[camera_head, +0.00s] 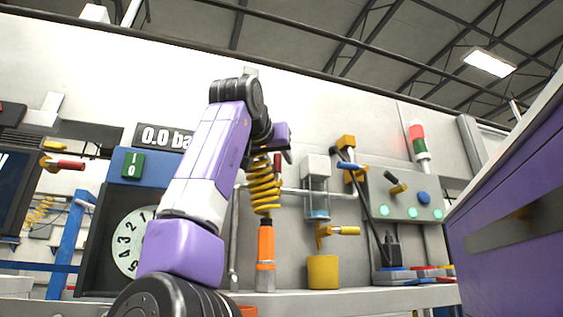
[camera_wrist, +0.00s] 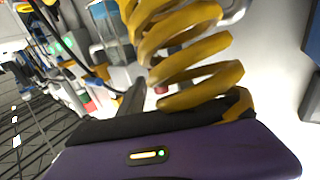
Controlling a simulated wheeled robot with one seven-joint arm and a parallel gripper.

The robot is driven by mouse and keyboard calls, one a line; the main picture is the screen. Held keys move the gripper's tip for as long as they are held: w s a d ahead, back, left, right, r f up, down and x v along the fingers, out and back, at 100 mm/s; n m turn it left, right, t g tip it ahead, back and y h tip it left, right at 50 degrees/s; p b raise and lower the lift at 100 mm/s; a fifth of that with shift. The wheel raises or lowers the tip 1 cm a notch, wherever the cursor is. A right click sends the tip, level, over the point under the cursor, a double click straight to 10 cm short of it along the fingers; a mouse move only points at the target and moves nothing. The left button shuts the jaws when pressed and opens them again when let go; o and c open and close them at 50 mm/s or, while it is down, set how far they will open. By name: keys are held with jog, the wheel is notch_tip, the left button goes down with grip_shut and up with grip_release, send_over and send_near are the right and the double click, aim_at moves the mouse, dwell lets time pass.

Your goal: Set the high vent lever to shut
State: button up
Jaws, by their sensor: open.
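My gripper (camera_head: 285,150) is in front of the wall fittings, near the top of a yellow coiled hose (camera_head: 264,188). It is open, and I see nothing held between the fingers. In the wrist view the hose (camera_wrist: 185,50) fills the space just beyond the gripper. A small red part (camera_head: 277,165) shows beside the fingers; I cannot tell whether it is a lever handle or whether it is touched. A yellow valve with a blue-tipped lever (camera_head: 350,166) sits high to the right, and a yellow-handled valve (camera_head: 338,231) sits lower. No label marks the high vent lever.
A clear cylinder (camera_head: 317,198) stands between the pipes. A grey panel (camera_head: 405,200) with green lights and a small lever is at right. A black gauge (camera_head: 125,240) is at left, partly behind my arm. A purple-sided unit (camera_head: 510,215) fills the right edge.

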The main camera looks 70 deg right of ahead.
jog(key=shift+w+d+p, duration=0.15)
jog(key=shift+d+p, duration=0.1)
jog(key=shift+d, duration=0.65)
jog(key=shift+w+d+p, duration=0.1)
jog(key=shift+d+p, duration=0.1)
jog(key=shift+d, duration=0.7)
grip_shut()
